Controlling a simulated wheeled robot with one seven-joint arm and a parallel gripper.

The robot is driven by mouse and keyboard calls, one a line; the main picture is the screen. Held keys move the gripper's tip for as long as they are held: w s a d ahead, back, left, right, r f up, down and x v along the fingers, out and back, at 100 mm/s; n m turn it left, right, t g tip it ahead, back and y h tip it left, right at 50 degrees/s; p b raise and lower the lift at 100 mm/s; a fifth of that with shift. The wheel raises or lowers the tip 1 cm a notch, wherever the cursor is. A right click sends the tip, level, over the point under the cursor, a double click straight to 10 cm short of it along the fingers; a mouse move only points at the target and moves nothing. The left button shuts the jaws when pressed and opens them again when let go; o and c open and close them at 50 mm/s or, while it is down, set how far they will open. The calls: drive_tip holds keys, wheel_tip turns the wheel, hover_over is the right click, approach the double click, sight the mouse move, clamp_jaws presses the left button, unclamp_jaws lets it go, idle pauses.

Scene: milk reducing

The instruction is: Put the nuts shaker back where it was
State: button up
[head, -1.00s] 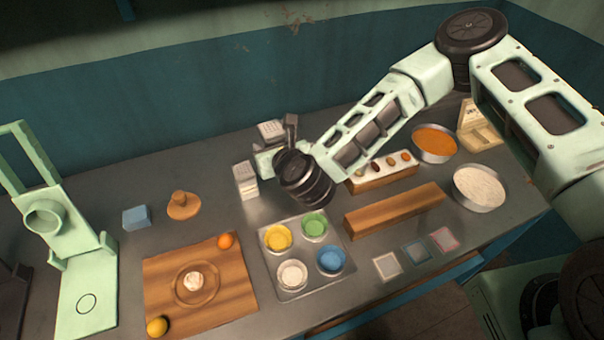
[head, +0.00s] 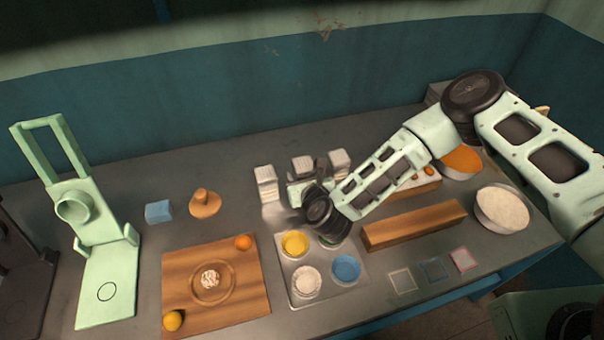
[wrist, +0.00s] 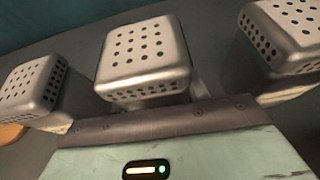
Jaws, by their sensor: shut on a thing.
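Three metal shakers with perforated tops stand in a row at the back of the counter. My gripper (head: 303,187) is shut on the middle shaker (head: 303,167), which I take to be the nuts shaker. Its square top (wrist: 145,50) is centred in the wrist view, upright or nearly so. The left shaker (head: 266,184) and right shaker (head: 339,161) stand apart on either side; they also show in the wrist view, left (wrist: 32,85) and right (wrist: 285,35). The held shaker's base is hidden, so I cannot tell whether it touches the counter.
A tray (head: 287,270) with coloured bowls lies in front of my gripper. A wooden board (head: 232,305) with a round plate is to its left. A wooden block (head: 415,226) and a bowl of white powder (head: 503,207) are to the right.

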drive_tip(key=shift+f, duration=0.1)
drive_tip(key=shift+f+b, duration=0.15)
drive_tip(key=shift+b, duration=0.15)
drive_tip(key=o, duration=1.1)
drive_tip(key=shift+c, duration=0.2)
